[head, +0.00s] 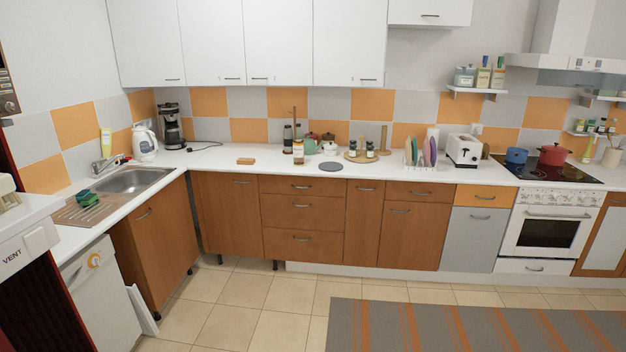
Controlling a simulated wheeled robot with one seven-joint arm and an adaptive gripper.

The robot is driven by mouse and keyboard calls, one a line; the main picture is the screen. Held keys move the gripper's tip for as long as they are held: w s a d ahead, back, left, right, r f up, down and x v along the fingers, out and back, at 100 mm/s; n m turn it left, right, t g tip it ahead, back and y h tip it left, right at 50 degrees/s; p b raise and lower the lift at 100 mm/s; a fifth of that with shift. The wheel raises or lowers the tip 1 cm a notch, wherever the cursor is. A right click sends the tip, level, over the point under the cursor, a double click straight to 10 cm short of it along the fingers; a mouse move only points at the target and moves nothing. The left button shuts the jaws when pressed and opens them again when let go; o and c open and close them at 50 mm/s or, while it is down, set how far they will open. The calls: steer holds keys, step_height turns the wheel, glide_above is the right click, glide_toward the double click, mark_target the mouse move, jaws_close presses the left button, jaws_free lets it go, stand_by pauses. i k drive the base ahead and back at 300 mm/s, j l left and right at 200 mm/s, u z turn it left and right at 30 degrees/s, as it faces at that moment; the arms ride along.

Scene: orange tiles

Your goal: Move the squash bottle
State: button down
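I cannot tell for sure which item is the squash bottle. A small amber bottle with a white label (298,152) stands upright near the middle of the long white counter, in front of a dark bottle (287,137). A yellow-green bottle (106,142) stands upright in the left corner behind the sink. My gripper is not in view.
A grey disc (331,167) and a small brown block (246,161) lie on the counter near the amber bottle. A teapot, wooden stand and jars stand behind and beside it. Tiled floor is open before the cabinets; a striped rug (470,325) lies right.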

mark_target(299, 137)
steer(key=i, duration=2.15)
steer(key=i+u, duration=0.1)
steer(key=i, duration=0.6)
steer(key=i+l, duration=0.15)
steer(key=i, duration=0.55)
steer(key=i+l+u, duration=0.15)
steer(key=i, duration=0.55)
steer(key=i+l+u, duration=0.1)
steer(key=i+u, duration=0.2)
steer(key=i, duration=0.15)
steer(key=i+l+u, duration=0.35)
steer(key=i+j, duration=0.05)
steer(key=j, duration=0.05)
